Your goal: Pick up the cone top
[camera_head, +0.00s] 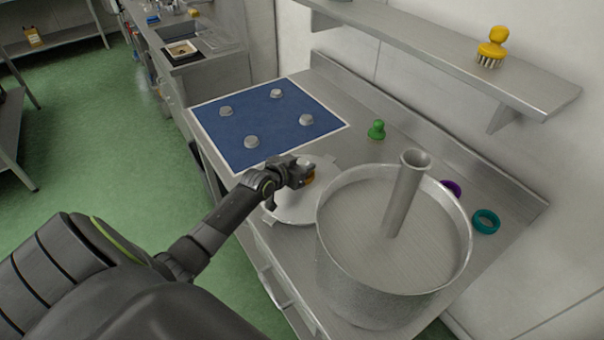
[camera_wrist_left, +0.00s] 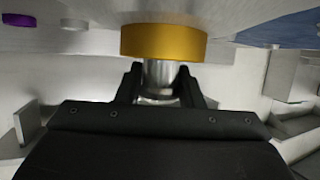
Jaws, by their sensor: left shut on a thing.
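The pale round metal piece with flat tabs (camera_head: 290,207) on the counter, left of the big drum, looks like the cone top. My left arm covers part of it. My left gripper (camera_head: 300,176) is over it, shut on a silver stem (camera_wrist_left: 160,78) that joins a gold collar (camera_wrist_left: 163,42). The gold also peeks out beside the fingers in the head view (camera_head: 311,177). I cannot tell whether the piece is clear of the counter. My right gripper is not in view.
A metal drum (camera_head: 330,255) with an upright tube (camera_head: 405,190) stands close on the right. A blue mat (camera_head: 265,115) with several grey knobs lies behind. A green knob (camera_head: 376,131), purple ring (camera_head: 456,186) and teal ring (camera_head: 477,222) lie near the wall. A yellow brush (camera_head: 492,46) is on the shelf.

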